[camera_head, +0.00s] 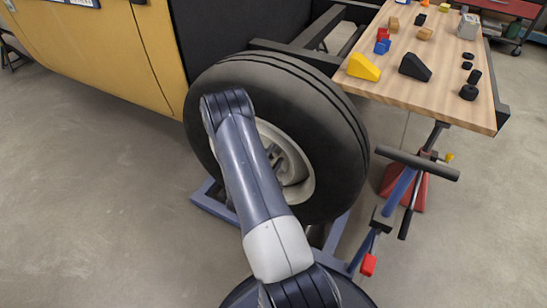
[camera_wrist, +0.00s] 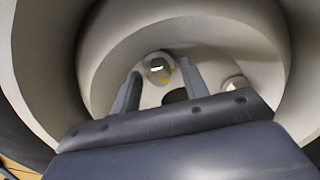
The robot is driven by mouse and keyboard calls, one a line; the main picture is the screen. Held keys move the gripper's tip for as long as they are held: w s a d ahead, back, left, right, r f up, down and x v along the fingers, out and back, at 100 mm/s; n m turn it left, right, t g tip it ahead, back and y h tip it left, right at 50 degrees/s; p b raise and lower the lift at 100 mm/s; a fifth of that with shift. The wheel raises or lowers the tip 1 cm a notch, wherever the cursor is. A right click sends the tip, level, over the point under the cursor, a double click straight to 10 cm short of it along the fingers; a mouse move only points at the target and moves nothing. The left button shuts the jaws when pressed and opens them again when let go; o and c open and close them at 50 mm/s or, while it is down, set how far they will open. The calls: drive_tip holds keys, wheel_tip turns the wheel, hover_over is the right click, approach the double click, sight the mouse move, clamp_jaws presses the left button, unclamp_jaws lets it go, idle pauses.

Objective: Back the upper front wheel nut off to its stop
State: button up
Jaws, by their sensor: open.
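The wheel has a black tyre (camera_head: 335,140) and a pale rim (camera_head: 303,190); it stands upright. In the wrist view the inside of the rim (camera_wrist: 110,45) fills the picture. A round pale nut (camera_wrist: 157,66) with a small yellow mark shows beyond and between the fingertips of my gripper (camera_wrist: 160,75). The two fingers are apart, and I see no clear contact with the nut. A second nut (camera_wrist: 234,84) sits to the right, partly hidden by the gripper body. A dark round opening (camera_wrist: 176,96) lies between the fingers. In the head view my arm hides the gripper and part of the hub.
A yellow body panel (camera_head: 110,60) stands left of the wheel. A wooden bench (camera_head: 450,65) with blocks and small black parts is at the upper right. A stand with a dark crossbar (camera_head: 418,163) is right of the wheel. Floor (camera_head: 110,220) at left is clear.

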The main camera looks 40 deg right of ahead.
drive_tip(key=p+v, duration=0.1)
drive_tip(key=v, duration=1)
drive_tip(key=shift+p, duration=0.35)
drive_tip(key=shift+d+f, duration=0.1)
drive_tip(key=shift+d, duration=0.05)
drive_tip(key=b+x, duration=0.1)
drive_tip(key=x, duration=1)
drive_tip(key=shift+b, duration=0.4)
drive_tip(key=shift+a, duration=0.25)
